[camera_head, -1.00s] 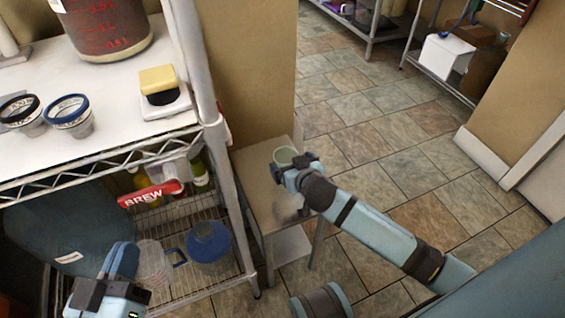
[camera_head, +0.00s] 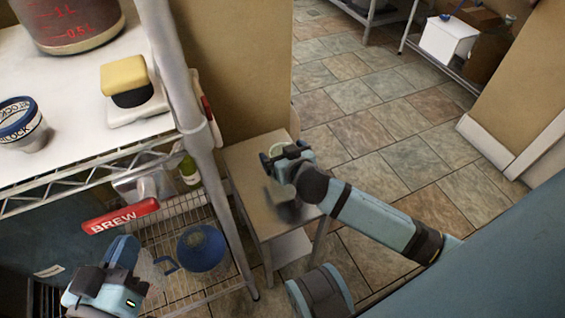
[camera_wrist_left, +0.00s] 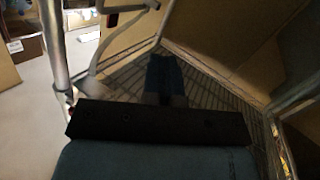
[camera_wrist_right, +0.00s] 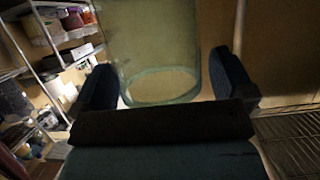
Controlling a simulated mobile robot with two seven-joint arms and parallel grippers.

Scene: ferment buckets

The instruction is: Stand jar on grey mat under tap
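A pale green glass jar (camera_head: 275,149) is in my right gripper (camera_head: 283,162), above the small side table. In the right wrist view the jar (camera_wrist_right: 155,50) fills the space between the two fingers, its round rim towards the camera. A red handle marked BREW (camera_head: 120,216) is at the lower left, by a metallic fitting (camera_head: 145,186) below the shelf; I cannot tell the tap's outlet. My left gripper (camera_head: 122,252) is just below the handle, and its fingers (camera_wrist_left: 163,78) look closed together with nothing between them. I cannot make out a grey mat.
The side table (camera_head: 250,165) has a blurred dark patch on top. A jug with a blue lid (camera_head: 202,249) stands on the wire rack (camera_head: 180,215). The white shelf above holds a scale with a yellow sponge (camera_head: 124,76) and a blue-rimmed jar (camera_head: 20,122). Tiled floor is open on the right.

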